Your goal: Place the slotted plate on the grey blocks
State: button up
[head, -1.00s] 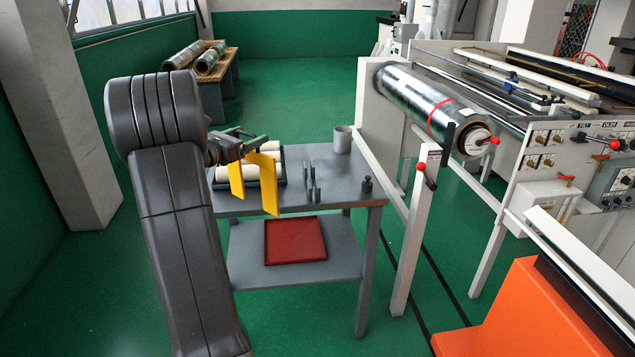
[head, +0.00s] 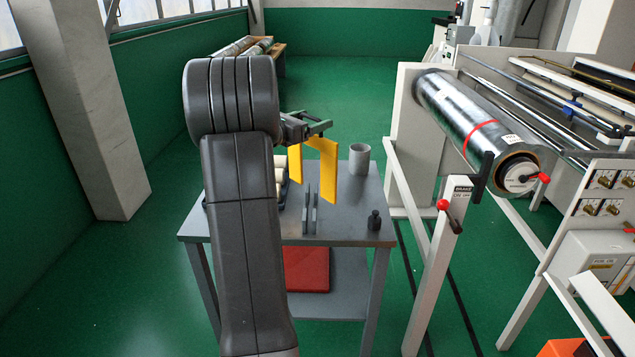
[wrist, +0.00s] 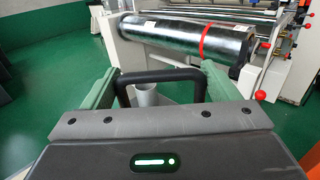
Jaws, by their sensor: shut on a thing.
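My gripper (head: 317,129) is held above the grey table, with green fingers shut on the black handle (wrist: 158,76) seen in the wrist view. Below the gripper hangs a yellow piece (head: 326,168) with two panels and a gap between them, which I take for the slotted plate. It is in the air, and its slots cannot be made out. Two thin upright grey pieces (head: 305,213), seemingly the grey blocks, stand side by side on the table, below the yellow piece in the picture. The plate's panels are out of sight in the wrist view.
The grey table (head: 345,225) also bears a grey cup (head: 359,160), a small dark weight-like object (head: 374,221) and pale rolls (head: 280,180), partly hidden by my arm. A red tray (head: 307,270) is on the lower shelf. A machine with a shiny roller (head: 470,125) stands at the right.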

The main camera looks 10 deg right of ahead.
notch_tip(320, 180, down, 8)
jog(key=shift+f, duration=0.2)
jog(key=o, duration=1.9)
jog(key=shift+o, duration=0.3)
jog(key=b+v, duration=0.1)
jog(key=v, duration=1.1)
jog(key=shift+s, duration=0.1)
